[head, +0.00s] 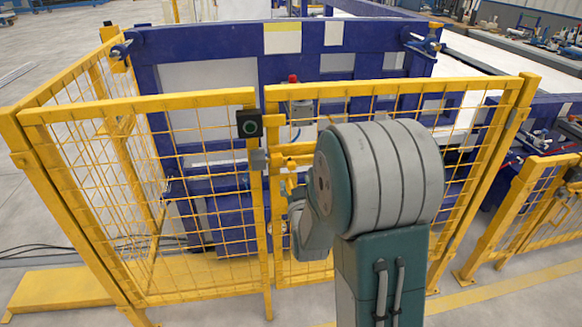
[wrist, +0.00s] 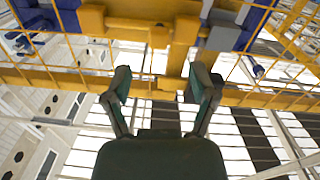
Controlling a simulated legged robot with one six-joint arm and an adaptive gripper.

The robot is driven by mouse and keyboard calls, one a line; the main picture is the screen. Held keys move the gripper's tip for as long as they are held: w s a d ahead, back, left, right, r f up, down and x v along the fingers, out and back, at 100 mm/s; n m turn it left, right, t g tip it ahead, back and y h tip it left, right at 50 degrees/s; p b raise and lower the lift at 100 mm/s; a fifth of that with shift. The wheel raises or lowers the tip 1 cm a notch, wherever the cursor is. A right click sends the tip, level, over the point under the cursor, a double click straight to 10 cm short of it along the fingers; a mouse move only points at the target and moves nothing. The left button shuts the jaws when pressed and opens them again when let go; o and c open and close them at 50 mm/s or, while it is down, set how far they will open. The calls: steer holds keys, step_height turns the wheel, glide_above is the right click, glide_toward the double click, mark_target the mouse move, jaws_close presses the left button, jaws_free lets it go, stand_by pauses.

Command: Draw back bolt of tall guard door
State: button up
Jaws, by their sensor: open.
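The tall guard door (head: 395,90) is a yellow frame with wire mesh in the head view. Its yellow bolt (head: 292,160) sits near the upright where two panels meet, beside a grey latch block (head: 259,160). My arm hides part of the door and most of my gripper in the head view. In the wrist view my gripper (wrist: 159,80) is open, its two fingers apart with nothing between them. A yellow bolt part (wrist: 178,45) and a horizontal yellow bar lie just beyond the fingertips. I cannot tell whether the fingers touch them.
A black box with a green ring (head: 249,123) is fixed beside the bolt. The left fence panel (head: 140,105) stands next to it. A blue machine frame (head: 210,40) stands behind the mesh. A lower yellow fence (head: 540,190) is at the right.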

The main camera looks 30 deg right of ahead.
mark_target(292, 168)
steer(key=x, duration=0.7)
steer(key=shift+w+d, duration=0.1)
steer(key=shift+w, duration=0.1)
jaws_close()
